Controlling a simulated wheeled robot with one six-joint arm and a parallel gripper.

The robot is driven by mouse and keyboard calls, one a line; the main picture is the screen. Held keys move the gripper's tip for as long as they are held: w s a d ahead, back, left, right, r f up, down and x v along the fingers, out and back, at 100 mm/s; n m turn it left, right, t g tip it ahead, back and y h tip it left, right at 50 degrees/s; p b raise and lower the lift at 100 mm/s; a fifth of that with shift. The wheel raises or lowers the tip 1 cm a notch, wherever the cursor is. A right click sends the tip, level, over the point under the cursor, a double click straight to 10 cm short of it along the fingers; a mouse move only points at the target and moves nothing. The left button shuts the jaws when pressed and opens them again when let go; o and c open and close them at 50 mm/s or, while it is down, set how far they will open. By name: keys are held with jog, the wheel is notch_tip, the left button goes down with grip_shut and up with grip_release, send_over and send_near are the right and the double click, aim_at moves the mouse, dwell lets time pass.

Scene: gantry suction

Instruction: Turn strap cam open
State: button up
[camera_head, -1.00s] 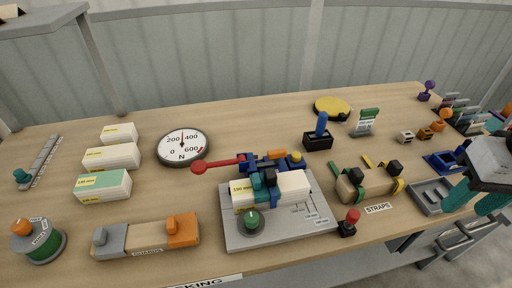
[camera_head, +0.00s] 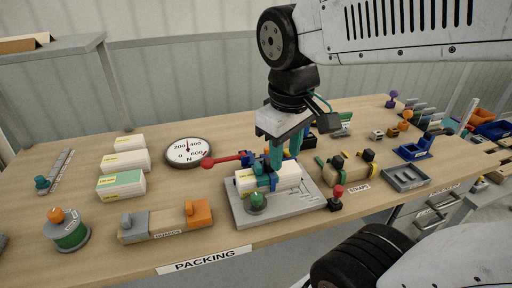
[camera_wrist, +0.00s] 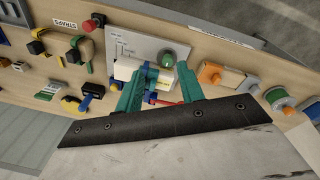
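My gripper (camera_head: 284,161) points down over a grey plate (camera_head: 305,205) holding a white box (camera_head: 288,177). In the wrist view my teal fingers (camera_wrist: 160,72) stand apart, on either side of a small blue and teal part (camera_wrist: 150,73) on the box. I cannot tell whether they touch it. Green and yellow straps with black cams cross a tan block (camera_head: 344,170) to the right, beside the STRAPS label; the green strap (camera_wrist: 74,50) also shows in the wrist view. Which part the task calls the strap cam is unclear. My fingers hide part of the blue mechanism.
A green knob (camera_head: 257,201) stands at the plate's front. A red-ended lever (camera_head: 225,160) reaches left towards a dial (camera_head: 188,152).

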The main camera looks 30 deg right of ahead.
jog(key=w+d+f+n+g+h, duration=0.1)
jog(key=w+d+f+n, duration=0.15)
jog(key=w, duration=0.45)
jog(key=w+d+f+n+h, duration=0.1)
jog(key=w+d+n, duration=0.3)
jog(key=w, duration=0.3)
jog(key=n+g+h, duration=0.1)
jog(key=n, duration=0.5)
send_over(267, 154)
jog(key=w+a, duration=0.1)
notch_tip(267, 154, down, 7)
jog(key=shift+h, duration=0.3)
jog(key=x, duration=0.7)
jog(key=shift+w+f, duration=0.1)
jog(key=shift+f, duration=0.25)
grip_shut()
